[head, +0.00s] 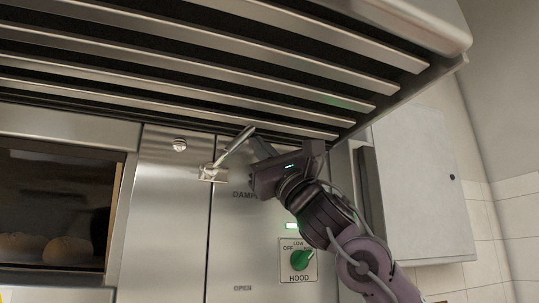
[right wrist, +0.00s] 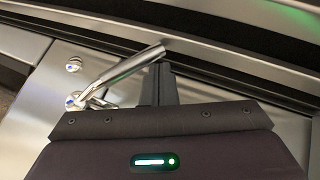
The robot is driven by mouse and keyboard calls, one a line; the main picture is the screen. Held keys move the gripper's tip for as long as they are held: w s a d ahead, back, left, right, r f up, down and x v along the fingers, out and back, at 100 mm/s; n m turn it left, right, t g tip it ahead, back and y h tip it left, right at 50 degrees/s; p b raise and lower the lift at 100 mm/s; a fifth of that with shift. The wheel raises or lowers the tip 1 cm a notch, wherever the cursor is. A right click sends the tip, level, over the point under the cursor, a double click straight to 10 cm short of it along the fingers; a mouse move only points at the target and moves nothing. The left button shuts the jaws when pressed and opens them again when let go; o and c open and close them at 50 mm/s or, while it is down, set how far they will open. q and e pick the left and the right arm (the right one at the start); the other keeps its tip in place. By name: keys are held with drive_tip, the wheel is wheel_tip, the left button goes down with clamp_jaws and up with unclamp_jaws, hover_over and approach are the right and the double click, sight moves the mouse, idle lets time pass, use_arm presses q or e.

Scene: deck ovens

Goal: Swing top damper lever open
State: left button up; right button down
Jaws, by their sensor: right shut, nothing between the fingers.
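The damper lever (head: 233,146) is a bright metal bar on the steel panel below the hood. It slants up and right from its pivot bracket (head: 211,174). It also shows in the right wrist view (right wrist: 130,67), with its free end close beside my fingers. My right gripper (head: 257,146) is shut and empty, just right of the lever's upper part. Its dark fingers also show in the right wrist view (right wrist: 160,82). I cannot tell whether they touch the lever. The arm partly covers the DAMPER lettering. My left gripper is not in view.
The slatted hood (head: 200,70) overhangs closely above the lever and gripper. A round metal knob (head: 180,145) sits left of the lever. Below are an OPEN label (head: 243,288) and a green HOOD switch (head: 301,260). An oven window (head: 55,205) is at left, a grey cabinet (head: 425,190) at right.

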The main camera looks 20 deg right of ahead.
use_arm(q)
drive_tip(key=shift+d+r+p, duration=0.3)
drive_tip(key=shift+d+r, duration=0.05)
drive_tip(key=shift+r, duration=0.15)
use_arm(e)
drive_tip(key=shift+a+r, duration=0.25)
drive_tip(key=shift+r, duration=0.6)
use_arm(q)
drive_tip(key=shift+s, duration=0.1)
